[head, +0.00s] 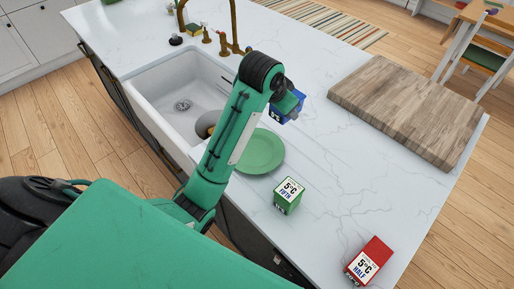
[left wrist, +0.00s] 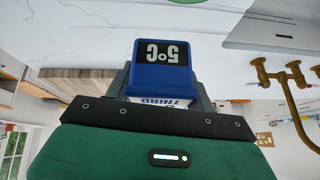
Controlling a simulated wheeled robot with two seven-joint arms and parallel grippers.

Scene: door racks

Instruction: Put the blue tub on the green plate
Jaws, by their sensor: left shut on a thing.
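The blue tub (head: 275,108) is partly hidden behind my left gripper (head: 289,106) in the head view. In the left wrist view the blue tub (left wrist: 162,72) sits between the fingers, its dark "5°C" label facing the camera. My left gripper is shut on it. The green plate (head: 264,154) lies on the white counter beside the sink, partly covered by my green arm. The gripper and tub appear beyond the plate, up and to the right of it in the head view. I cannot tell the tub's height above the counter. My right gripper is not in view.
A green tub (head: 288,196) stands just in front of the plate, and a red tub (head: 369,260) is nearer the front right. A wooden board (head: 405,105) lies at the right. A sink (head: 178,92) with a brass faucet (head: 233,30) is at the left.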

